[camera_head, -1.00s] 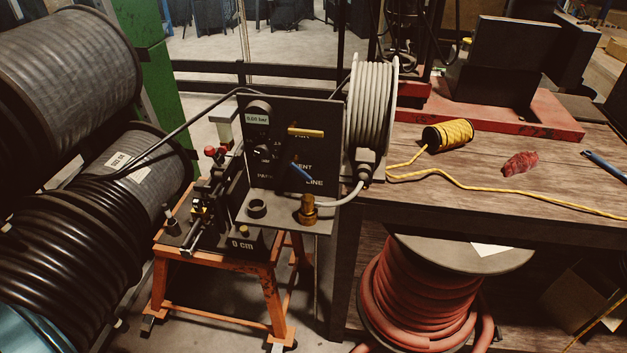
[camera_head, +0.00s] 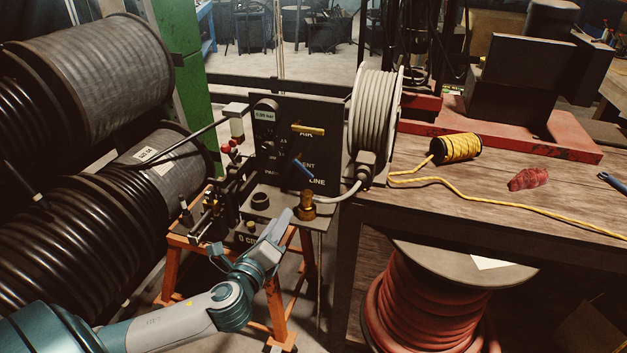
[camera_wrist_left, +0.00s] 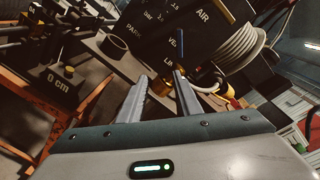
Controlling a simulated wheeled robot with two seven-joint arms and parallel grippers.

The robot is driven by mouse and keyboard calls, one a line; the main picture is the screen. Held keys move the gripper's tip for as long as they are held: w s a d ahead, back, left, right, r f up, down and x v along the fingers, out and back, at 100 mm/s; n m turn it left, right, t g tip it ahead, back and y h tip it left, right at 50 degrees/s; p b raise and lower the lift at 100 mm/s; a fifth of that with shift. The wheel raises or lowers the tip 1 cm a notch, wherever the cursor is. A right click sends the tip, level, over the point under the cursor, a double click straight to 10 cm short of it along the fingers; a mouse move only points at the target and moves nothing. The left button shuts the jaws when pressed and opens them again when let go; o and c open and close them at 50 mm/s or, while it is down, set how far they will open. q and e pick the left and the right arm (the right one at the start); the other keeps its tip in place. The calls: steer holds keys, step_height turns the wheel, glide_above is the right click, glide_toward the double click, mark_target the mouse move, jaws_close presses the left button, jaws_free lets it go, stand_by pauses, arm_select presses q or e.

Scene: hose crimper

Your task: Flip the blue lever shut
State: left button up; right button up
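The blue lever (camera_head: 302,169) sits on the black panel (camera_head: 270,185) of the crimper, slanting from upper left to lower right above the word LINE. It shows in the left wrist view as a thin blue bar (camera_wrist_left: 181,42), beyond the fingers. My left gripper (camera_head: 284,214) is in front of the panel, below the lever and beside the brass fitting (camera_head: 306,207), apart from the lever. In the left wrist view its two fingers (camera_wrist_left: 160,80) are spread with nothing between them. My right gripper is not in view.
A yellow lever (camera_head: 308,130) lies level higher on the panel. A grey hose reel (camera_head: 374,115) stands close at the panel's right, its hose looping near the brass fitting.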

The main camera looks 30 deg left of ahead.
mark_target(305, 173)
arm_select(q)
steer(key=shift+m+t, duration=0.4)
steer(key=shift+m, duration=0.1)
steer(key=r, duration=0.1)
steer(key=d+r, duration=0.1)
steer(key=s+r, duration=0.1)
steer(key=r, duration=0.1)
steer(key=shift+s+d, duration=0.1)
steer(key=shift+d, duration=0.25)
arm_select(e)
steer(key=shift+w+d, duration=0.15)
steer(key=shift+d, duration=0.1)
arm_select(q)
steer(key=shift+r, duration=0.1)
